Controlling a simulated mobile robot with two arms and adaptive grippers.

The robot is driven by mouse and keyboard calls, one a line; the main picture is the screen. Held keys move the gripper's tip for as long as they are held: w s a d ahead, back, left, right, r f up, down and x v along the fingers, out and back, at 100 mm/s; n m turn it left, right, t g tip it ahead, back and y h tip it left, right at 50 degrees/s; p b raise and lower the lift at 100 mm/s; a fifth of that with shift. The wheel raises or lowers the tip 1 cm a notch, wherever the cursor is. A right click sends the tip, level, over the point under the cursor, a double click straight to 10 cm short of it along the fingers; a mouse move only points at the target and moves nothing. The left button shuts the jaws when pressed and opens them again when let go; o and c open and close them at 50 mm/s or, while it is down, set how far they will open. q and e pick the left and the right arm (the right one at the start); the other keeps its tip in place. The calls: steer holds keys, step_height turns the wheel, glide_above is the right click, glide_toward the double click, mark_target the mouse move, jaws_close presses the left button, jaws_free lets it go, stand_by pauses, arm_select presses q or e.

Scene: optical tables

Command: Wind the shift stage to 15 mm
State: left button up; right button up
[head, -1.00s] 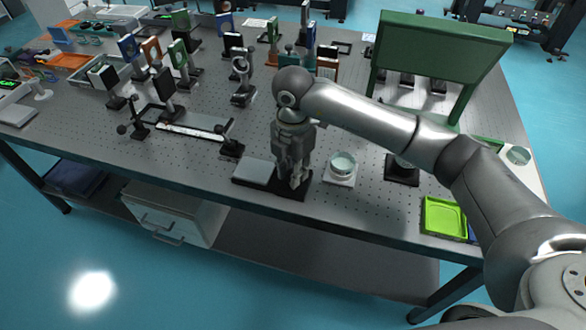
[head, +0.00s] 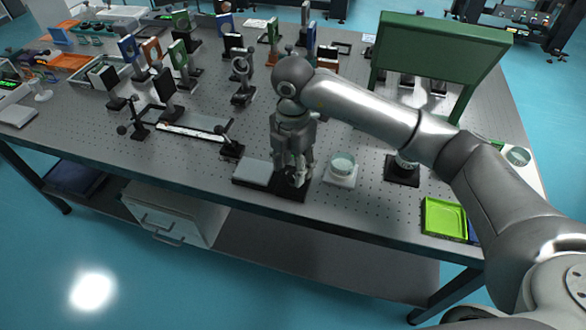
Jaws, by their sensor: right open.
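What looks like the shift stage is a low black base (head: 288,191) with a flat grey plate (head: 256,171) on its left part, near the front edge of the table. My right gripper (head: 293,176) points down over the right part of this base, just right of the plate. Its fingers are spread apart around or just above a small part there, which they largely hide. I cannot tell whether they touch it. No scale reading is legible. My left gripper is not in view.
A glass dish on a white pad (head: 341,181) stands close right of my gripper. A black-based mount (head: 402,176) and a lime tray (head: 444,218) lie further right. A rail with a white strip (head: 190,132) is at left. A green panel (head: 440,47) rises behind my arm.

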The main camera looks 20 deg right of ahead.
mark_target(293, 173)
step_height(293, 173, up, 10)
stand_by(0.3)
stand_by(0.4)
